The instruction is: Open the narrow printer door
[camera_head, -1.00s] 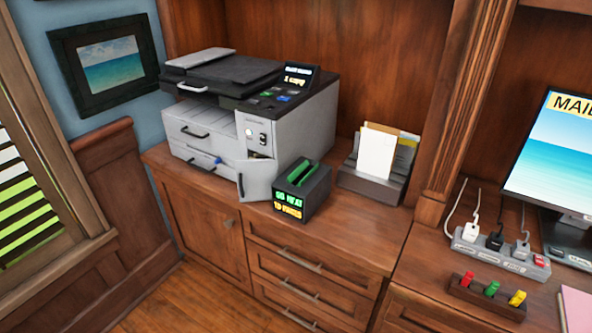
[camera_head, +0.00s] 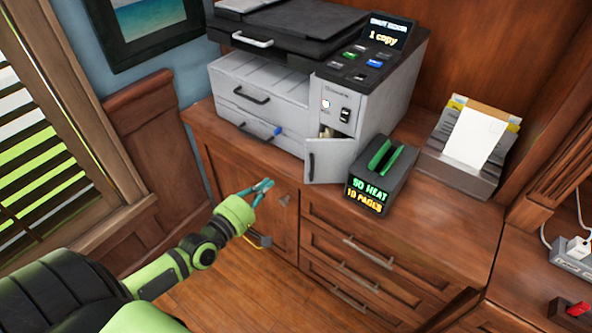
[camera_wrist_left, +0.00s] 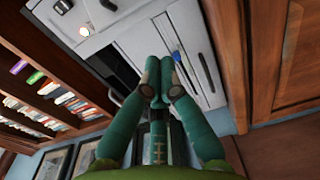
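The grey printer (camera_head: 270,88) stands on the wooden cabinet. Its narrow door (camera_head: 332,160), low at the front right, stands ajar with a gap along its top and a dark upright handle (camera_head: 311,166) at its left edge. My left gripper (camera_head: 268,184) is in front of the cabinet, below and left of this door, apart from it. Its teal fingers meet at the tips with nothing visible between them. In the left wrist view the closed fingertips (camera_wrist_left: 160,77) point at the printer front (camera_wrist_left: 135,38). My right gripper is not in view.
A dark box with a green handle and lit text (camera_head: 382,176) stands close to the right of the narrow door. A paper holder (camera_head: 460,165) is farther right. A blue tab (camera_head: 277,130) sticks out at the lower drawer. The cabinet top's front edge (camera_head: 245,150) lies below the printer.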

